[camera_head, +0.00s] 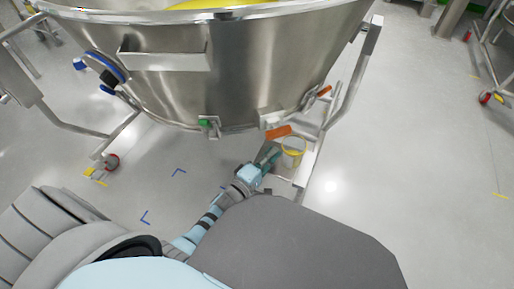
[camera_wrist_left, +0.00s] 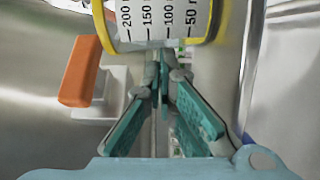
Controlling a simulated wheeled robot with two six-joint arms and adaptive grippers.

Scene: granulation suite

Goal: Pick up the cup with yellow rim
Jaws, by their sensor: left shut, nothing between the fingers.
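The cup with the yellow rim (camera_head: 294,150) is near the lower right of the steel vessel, beside an orange handle. In the left wrist view the cup (camera_wrist_left: 165,18) fills the top middle, with black scale marks on a white wall and yellow edging. My left gripper (camera_head: 272,155) is just left of the cup in the head view. Its teal fingers (camera_wrist_left: 161,88) are shut with nothing between them, tips close below the cup in the wrist picture. I cannot tell whether they touch it. What the cup rests on is unclear. My right gripper is not in view.
A large steel vessel (camera_head: 240,75) hangs over the area, with an orange handle (camera_head: 278,132) close to the cup; this handle (camera_wrist_left: 80,72) is left in the wrist view. A frame leg (camera_head: 312,160) runs right of the cup. The floor (camera_head: 400,150) further right is clear.

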